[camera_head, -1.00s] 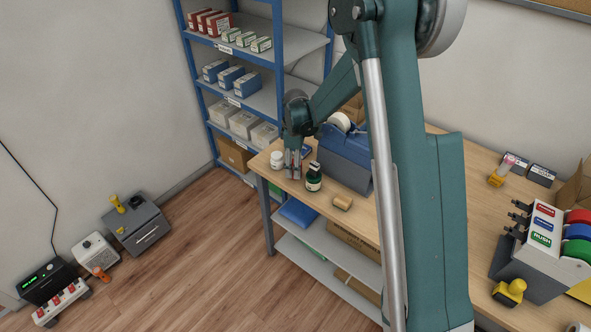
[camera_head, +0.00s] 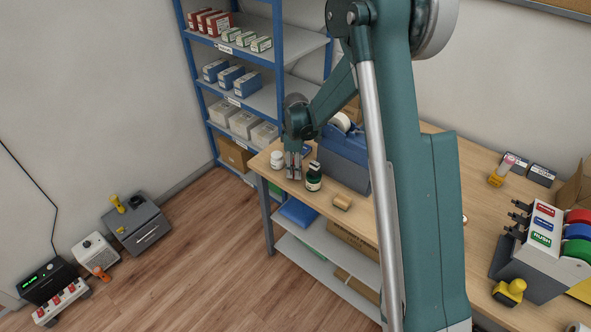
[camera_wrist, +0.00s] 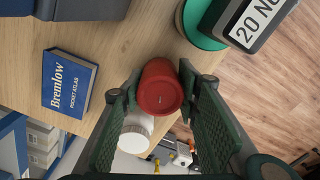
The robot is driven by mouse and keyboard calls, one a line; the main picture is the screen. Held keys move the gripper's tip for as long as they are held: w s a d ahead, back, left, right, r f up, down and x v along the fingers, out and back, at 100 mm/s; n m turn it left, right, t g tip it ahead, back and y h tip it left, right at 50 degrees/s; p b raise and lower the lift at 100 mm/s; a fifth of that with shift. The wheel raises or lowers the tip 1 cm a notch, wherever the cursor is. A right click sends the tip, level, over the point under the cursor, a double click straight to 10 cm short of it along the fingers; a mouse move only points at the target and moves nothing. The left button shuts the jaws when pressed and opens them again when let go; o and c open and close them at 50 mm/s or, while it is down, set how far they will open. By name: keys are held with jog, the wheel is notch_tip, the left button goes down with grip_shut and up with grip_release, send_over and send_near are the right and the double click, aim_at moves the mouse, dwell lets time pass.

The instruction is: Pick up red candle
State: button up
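The red candle (camera_wrist: 158,92) is a short, dark red cylinder. In the wrist view it stands on the counter between the tips of my gripper (camera_wrist: 162,88), with a finger on either side. The fingers are spread, and I see no clear sign that both pads press on it. In the head view my gripper (camera_head: 293,172) points down at the counter's left end, and I cannot make out the candle there.
A blue book (camera_wrist: 70,84) lies nearby. A blue-grey tape dispenser (camera_head: 343,160) stands behind. The wooden counter's (camera_head: 360,204) edge is close.

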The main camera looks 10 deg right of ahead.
jog(key=shift+r, duration=0.1)
jog(key=shift+c, duration=0.4)
jog(key=shift+r, duration=4.9)
jog(key=shift+w, duration=0.15)
